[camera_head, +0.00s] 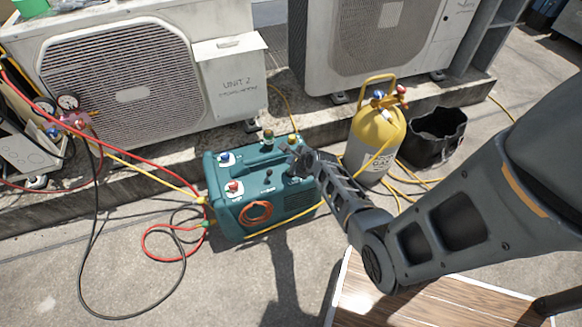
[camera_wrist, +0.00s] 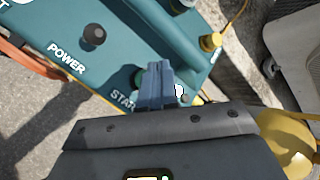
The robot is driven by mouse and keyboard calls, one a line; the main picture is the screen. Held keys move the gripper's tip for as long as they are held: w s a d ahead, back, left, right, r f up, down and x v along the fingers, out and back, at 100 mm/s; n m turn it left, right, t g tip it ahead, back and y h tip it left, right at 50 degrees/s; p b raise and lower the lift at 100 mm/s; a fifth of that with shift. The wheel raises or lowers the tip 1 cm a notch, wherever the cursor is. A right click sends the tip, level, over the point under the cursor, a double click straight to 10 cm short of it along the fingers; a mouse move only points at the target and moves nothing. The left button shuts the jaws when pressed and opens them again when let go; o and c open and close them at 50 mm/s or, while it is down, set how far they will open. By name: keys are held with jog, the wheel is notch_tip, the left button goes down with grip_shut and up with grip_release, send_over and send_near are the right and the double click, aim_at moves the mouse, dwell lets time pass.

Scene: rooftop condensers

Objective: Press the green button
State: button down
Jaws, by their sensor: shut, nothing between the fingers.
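The teal machine (camera_head: 238,212) stands on the ground in front of the condensers; its top panel (camera_wrist: 118,38) fills the upper part of the wrist view. A panel label beginning "STA" (camera_wrist: 122,98) is partly covered by my gripper. A green round edge (camera_wrist: 137,78) shows just left of the fingers, likely the green button, mostly hidden behind them. My gripper (camera_wrist: 159,68) is shut and empty, its tips over that spot. In the head view my gripper (camera_head: 297,157) is at the right end of the panel. I cannot tell whether the tips touch the button.
A black knob (camera_wrist: 93,37) marked POWER sits left of my fingers. Blue (camera_head: 225,157) and red (camera_head: 234,187) knobs are on the panel's left. A yellow cylinder (camera_head: 371,140) and black bucket (camera_head: 437,135) stand to the right. Hoses (camera_head: 163,228) lie on the left ground.

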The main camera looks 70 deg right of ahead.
jog(key=shift+r+p, duration=1.65)
jog(key=shift+r, duration=0.25)
jog(key=shift+f, duration=0.1)
jog(key=s+a+r+n+t+p, duration=0.25)
jog(key=s+a+r+n, duration=0.45)
jog(key=a+r+n, duration=0.4)
jog(key=s+a+r+n+t+p, duration=0.1)
jog(key=s+a+r+n+p, duration=0.3)
jog(key=s+a+r+n, duration=0.45)
jog(key=s+a+r+n+t+y+p, duration=0.2)
jog(key=a+r+n, duration=0.5)
jog(key=r, duration=0.7)
jog(key=s+a+r+n+t+y+p, duration=0.1)
jog(key=s+a+r+n+t+y, duration=0.1)
jog(key=a+r+n, duration=0.6)
jog(key=s+a+r+y, duration=0.1)
jog(key=s+a+r, duration=0.1)
jog(key=a+r, duration=0.2)
notch_tip(320, 180, up, 2)
jog(key=shift+r+y+p, duration=0.1)
jog(key=shift+y+p, duration=0.2)
jog(key=shift+p, duration=0.1)
jog(key=shift+a, duration=0.1)
dwell(0.8)
